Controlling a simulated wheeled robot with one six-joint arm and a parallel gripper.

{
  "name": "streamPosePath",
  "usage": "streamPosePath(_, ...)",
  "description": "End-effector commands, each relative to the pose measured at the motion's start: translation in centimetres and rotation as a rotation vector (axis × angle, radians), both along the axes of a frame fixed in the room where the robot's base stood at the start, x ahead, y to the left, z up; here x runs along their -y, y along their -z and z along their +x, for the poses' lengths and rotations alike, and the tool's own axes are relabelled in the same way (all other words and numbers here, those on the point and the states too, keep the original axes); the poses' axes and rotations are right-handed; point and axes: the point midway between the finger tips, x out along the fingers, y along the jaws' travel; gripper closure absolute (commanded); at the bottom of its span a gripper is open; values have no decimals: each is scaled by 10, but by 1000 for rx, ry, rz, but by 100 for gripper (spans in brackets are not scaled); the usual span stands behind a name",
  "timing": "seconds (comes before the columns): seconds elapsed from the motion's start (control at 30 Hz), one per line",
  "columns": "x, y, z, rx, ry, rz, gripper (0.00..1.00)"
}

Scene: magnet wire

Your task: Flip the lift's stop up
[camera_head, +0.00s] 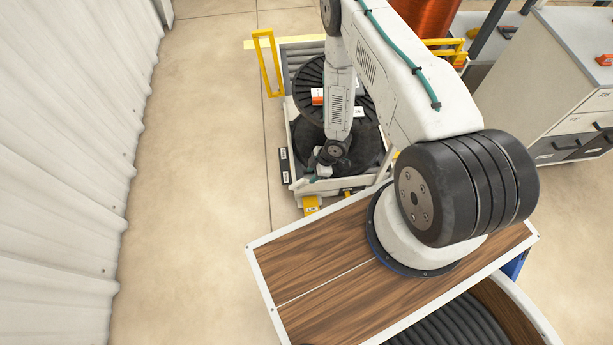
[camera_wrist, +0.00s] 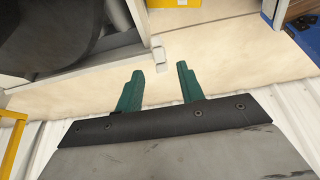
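The lift (camera_head: 289,142) is a pale low frame carrying black spools. It also shows in the wrist view (camera_wrist: 130,35) as a pale edge. A small pale bracket (camera_wrist: 158,55) sticks out at that edge; it may be the stop, but I cannot tell for sure. My gripper (camera_wrist: 160,72) has two teal fingers spread apart with nothing between them. The bracket is just beyond the gap between the fingertips in the picture; contact does not show. In the head view my gripper (camera_head: 318,172) is small, at the lift's near left corner, partly hidden by my arm.
Yellow frames (camera_head: 268,65) stand at the lift's back. A yellow block (camera_head: 311,204) is at its near side. A corrugated wall (camera_head: 70,150) runs along the left, with bare floor (camera_head: 200,130) between. A grey-topped cabinet (camera_head: 570,60) stands at right.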

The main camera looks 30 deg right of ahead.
Motion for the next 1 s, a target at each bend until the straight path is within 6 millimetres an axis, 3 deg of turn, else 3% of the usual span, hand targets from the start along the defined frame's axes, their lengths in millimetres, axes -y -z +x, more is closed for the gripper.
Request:
streamPosePath(0.1,-7,20,2,-1,1,-1,62)
streamPosePath(0.3,-16,40,5,-1,1,-2,62)
streamPosePath(0.63,-19,45,6,0,-1,-2,62)
streamPosePath(0.67,-19,45,6,0,-1,-2,65)
streamPosePath(0.8,-19,45,6,0,-1,-2,100)
streamPosePath(1.0,-19,44,7,-2,-2,-5,100)
